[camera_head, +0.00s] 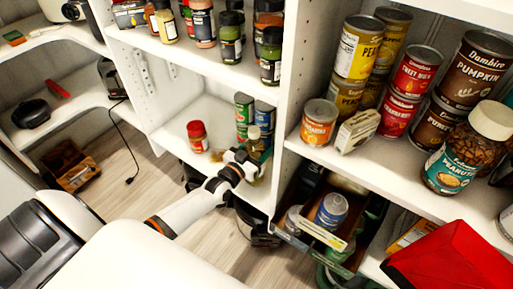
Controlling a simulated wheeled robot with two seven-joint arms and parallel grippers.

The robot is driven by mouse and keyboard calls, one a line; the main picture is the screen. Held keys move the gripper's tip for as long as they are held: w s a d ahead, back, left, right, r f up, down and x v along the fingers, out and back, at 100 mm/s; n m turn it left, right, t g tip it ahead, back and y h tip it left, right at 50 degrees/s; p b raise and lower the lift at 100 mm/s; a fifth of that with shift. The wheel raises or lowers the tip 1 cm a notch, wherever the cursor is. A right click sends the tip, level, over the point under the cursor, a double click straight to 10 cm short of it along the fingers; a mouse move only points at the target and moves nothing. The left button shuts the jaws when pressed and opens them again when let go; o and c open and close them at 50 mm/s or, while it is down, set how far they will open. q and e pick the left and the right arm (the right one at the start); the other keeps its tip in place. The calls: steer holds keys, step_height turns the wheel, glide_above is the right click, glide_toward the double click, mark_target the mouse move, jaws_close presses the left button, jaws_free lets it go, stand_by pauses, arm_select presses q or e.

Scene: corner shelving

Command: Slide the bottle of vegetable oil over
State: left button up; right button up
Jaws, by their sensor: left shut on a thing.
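The bottle of vegetable oil (254,146), with a pale cap and a yellowish-green body, stands on the low middle shelf near its right end. My left gripper (246,163) reaches in from the left and is shut on the bottle. The gripper hides part of the bottle's body and base. My right gripper is not in view.
Green and blue cans (244,108) stand just behind the bottle. A red-lidded jar (197,136) stands to the left, with free shelf (180,117) around it. A white upright panel (285,110) borders the right side. Several cans and jars fill the right shelf.

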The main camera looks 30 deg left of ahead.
arm_select(q)
steer(key=shift+d, duration=0.25)
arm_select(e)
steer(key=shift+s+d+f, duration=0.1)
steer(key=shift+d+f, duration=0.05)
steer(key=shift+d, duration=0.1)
arm_select(q)
steer(key=o, duration=1.6)
steer(key=shift+c, duration=0.2)
steer(key=shift+o, duration=0.3)
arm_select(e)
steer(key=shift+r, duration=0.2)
arm_select(q)
steer(key=shift+s, duration=0.1)
steer(key=shift+s+a, duration=0.1)
steer(key=shift+s, duration=0.3)
steer(key=s+a+p, duration=0.1)
steer(key=s+p, duration=0.1)
steer(key=s, duration=0.9)
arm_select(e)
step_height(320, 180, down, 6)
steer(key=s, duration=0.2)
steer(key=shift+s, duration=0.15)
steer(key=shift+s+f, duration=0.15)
